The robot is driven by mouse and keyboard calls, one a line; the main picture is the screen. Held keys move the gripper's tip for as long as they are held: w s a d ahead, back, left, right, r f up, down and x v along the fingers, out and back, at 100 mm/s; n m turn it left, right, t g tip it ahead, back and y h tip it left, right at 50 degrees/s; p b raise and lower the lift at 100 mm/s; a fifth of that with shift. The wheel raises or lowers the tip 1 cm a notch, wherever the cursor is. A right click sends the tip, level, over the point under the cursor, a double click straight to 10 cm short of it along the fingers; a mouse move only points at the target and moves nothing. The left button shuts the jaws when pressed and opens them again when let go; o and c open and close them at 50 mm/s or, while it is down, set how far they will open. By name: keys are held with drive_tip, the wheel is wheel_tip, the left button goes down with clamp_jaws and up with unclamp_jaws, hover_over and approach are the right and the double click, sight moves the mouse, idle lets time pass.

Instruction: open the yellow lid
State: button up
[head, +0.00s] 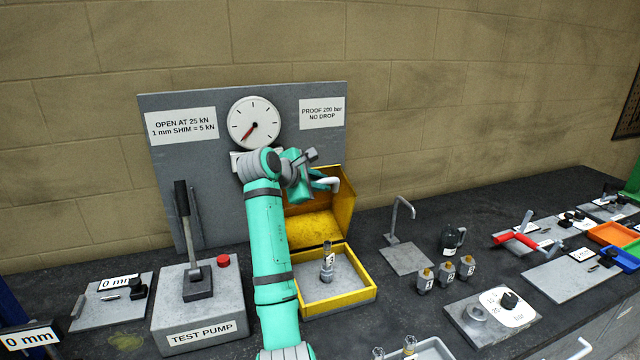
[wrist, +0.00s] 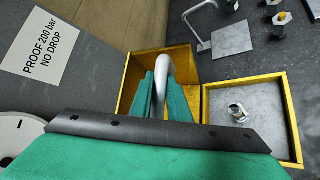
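The yellow lid (head: 322,222) stands raised, near upright, at the back of the yellow-rimmed box (head: 375,283). Its pale bent handle (head: 328,183) sticks out near the lid's top. My gripper (head: 318,182) is at this handle. In the wrist view, my green fingers (wrist: 164,92) lie on either side of the handle (wrist: 163,66) and appear shut on it. The lid (wrist: 186,62) shows behind them, with the open box (wrist: 287,125) to its right. My arm hides the lid's left part in the head view.
A metal fitting (head: 327,262) stands inside the box. A grey panel with a gauge (head: 254,122) rises behind my arm. The test pump (head: 199,308) stands to the left. A bent hook on a plate (head: 404,258) and several small weights (head: 446,273) are to the right.

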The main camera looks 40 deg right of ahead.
drive_tip(key=o, duration=0.4)
drive_tip(key=shift+w+a, duration=0.1)
drive_tip(key=shift+w, duration=0.05)
drive_tip(key=v, duration=1)
drive_tip(key=shift+a+r, duration=0.25)
drive_tip(key=shift+a, duration=0.05)
